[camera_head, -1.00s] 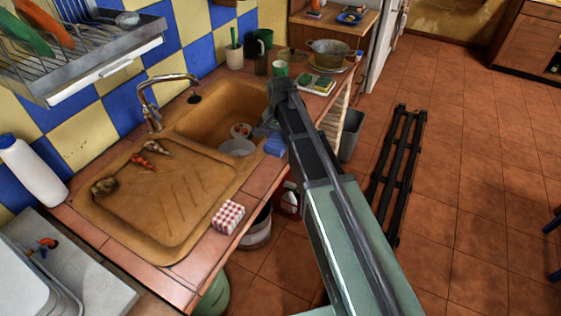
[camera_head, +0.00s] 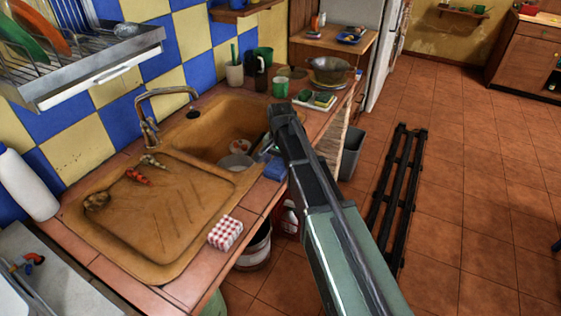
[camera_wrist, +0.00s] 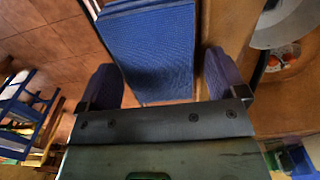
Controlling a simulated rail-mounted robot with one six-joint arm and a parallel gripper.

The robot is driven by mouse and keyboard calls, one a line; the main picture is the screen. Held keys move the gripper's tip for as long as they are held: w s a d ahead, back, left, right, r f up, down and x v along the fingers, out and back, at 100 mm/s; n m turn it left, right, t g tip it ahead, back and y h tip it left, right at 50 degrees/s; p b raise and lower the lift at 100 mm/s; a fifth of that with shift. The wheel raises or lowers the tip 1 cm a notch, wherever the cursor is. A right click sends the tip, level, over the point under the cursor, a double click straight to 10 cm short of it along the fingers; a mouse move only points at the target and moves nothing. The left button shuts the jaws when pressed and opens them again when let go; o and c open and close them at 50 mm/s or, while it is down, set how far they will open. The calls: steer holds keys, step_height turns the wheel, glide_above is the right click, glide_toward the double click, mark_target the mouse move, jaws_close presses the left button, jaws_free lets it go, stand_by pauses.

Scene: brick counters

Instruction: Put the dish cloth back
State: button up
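A blue folded cloth (camera_head: 270,168) lies at the front edge of the sink counter, beside the basin. It also shows large in the wrist view (camera_wrist: 150,45). My gripper (camera_wrist: 163,78) is open, with one dark finger on each side of the cloth's near end. Small gaps seem to show between fingers and cloth, so I see no firm hold. In the head view my arm hides most of the gripper. A red-and-white checkered folded cloth or pack (camera_head: 225,233) lies on the counter's front edge, nearer to me.
The sink basin (camera_head: 215,135) holds a metal bowl (camera_head: 235,162). Sponges (camera_head: 319,98), a green cup (camera_head: 280,87) and a brass pot (camera_head: 331,70) stand farther along. A dish rack (camera_head: 80,50) hangs at upper left. A black slatted rail (camera_head: 398,190) lies on open floor.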

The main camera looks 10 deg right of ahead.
mark_target(281, 161)
step_height(281, 161, up, 13)
steer(key=p, duration=1.3)
steer(key=s+n, duration=0.8)
steer(key=s, duration=1.3)
steer(key=shift+s+a+f+b, duration=0.15)
steer(key=shift+a+f+b, duration=0.2)
